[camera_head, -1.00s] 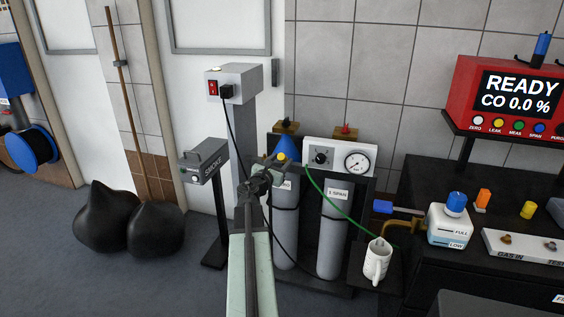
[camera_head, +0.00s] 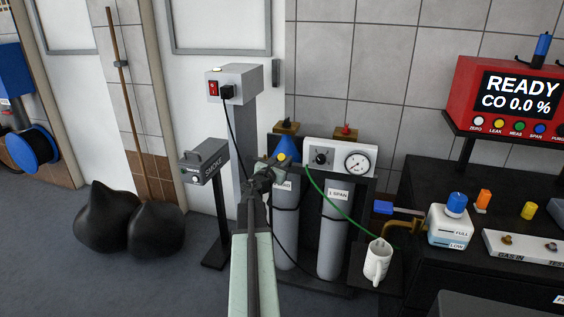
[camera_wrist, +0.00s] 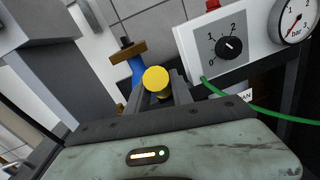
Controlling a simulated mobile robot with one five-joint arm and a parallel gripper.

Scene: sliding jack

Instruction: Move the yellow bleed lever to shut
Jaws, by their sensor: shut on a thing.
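A yellow round-ended piece (camera_wrist: 155,79), which looks like the knob of the bleed lever, sits between my fingers in the wrist view. My gripper (camera_wrist: 158,97) is shut on it. In the head view, the yellow knob (camera_head: 282,157) shows just past my gripper (camera_head: 271,168), in front of a blue cone and left of the gauge panel. The rest of the lever and its mount are hidden behind my gripper, so I cannot tell its angle.
The white gauge panel (camera_head: 341,157) stands right of my gripper, above grey gas cylinders (camera_head: 333,238). A green hose (camera_head: 336,206) runs from it towards a white mug (camera_head: 377,262). The grey post (camera_head: 244,150) and smoke box (camera_head: 203,163) stand to the left.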

